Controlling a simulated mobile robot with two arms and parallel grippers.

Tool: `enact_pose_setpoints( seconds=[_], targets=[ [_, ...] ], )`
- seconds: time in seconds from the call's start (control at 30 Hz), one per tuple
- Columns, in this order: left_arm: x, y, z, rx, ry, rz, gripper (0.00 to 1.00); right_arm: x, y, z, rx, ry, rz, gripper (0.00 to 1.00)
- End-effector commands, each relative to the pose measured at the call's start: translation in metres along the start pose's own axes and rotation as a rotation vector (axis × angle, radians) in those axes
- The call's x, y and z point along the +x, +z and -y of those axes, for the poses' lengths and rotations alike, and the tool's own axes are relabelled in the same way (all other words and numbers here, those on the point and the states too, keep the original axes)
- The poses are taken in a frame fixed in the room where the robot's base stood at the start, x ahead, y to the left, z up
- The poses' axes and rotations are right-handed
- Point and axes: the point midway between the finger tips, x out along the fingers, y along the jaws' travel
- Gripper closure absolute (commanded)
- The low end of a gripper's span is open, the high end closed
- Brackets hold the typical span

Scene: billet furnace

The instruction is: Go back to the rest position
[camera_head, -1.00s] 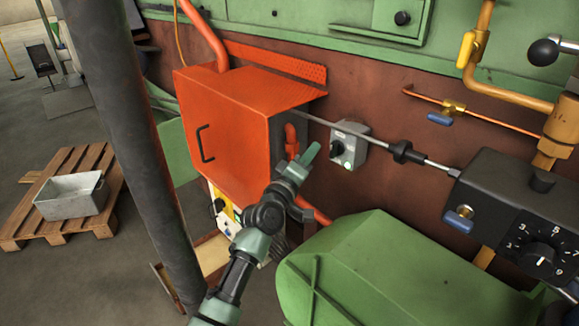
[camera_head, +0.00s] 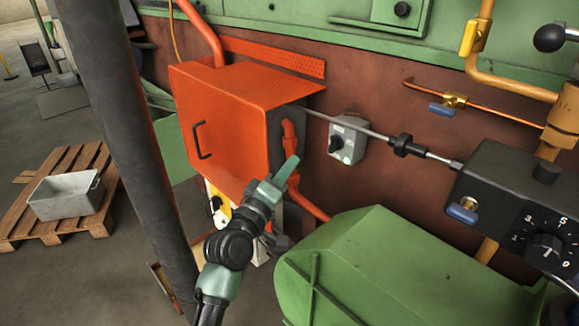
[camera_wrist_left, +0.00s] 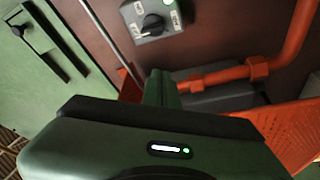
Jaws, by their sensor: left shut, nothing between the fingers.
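My left gripper (camera_head: 281,175) is shut with nothing between its fingers. In the head view it is in front of the right side of the orange box (camera_head: 222,135), near the orange pipe. The grey switch box (camera_head: 348,139) with a black knob is on the brown wall to its upper right, apart from the gripper. In the left wrist view the shut fingers (camera_wrist_left: 161,88) point toward the wall. The grey switch box (camera_wrist_left: 152,22) shows above them there, and an orange pipe (camera_wrist_left: 225,76) to their right. My right gripper is not in view.
A green housing (camera_head: 390,265) stands below right of my left arm. A dark post (camera_head: 125,150) stands left of the arm. A black dial box (camera_head: 510,200) is at the right. A grey bin (camera_head: 66,194) rests on a wooden pallet (camera_head: 100,218) on the floor at left.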

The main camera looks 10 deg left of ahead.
Motion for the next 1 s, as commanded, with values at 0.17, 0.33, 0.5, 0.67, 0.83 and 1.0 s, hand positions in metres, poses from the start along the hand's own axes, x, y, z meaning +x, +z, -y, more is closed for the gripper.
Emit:
enact_pose_setpoints(
  seconds=[0.17, 0.33, 0.5, 0.67, 0.83, 1.0],
  targets=[
    [-0.016, 0.016, 0.018, 0.064, -0.058, 0.056, 1.00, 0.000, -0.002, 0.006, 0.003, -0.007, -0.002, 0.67],
    [-0.085, 0.067, 0.077, 0.288, -0.264, 0.277, 1.00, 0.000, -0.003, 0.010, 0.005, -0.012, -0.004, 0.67],
    [-0.191, 0.108, 0.135, 0.533, -0.506, 0.569, 1.00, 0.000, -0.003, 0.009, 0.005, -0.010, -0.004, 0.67],
    [-0.271, 0.120, 0.161, 0.669, -0.659, 0.777, 1.00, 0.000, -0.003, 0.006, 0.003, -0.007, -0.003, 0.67],
    [-0.332, 0.123, 0.171, 0.748, -0.766, 0.932, 1.00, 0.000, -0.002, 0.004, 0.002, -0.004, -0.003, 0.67],
    [-0.383, 0.122, 0.174, 0.802, -0.851, 1.062, 1.00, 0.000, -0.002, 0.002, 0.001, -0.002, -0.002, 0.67]
  ],
)
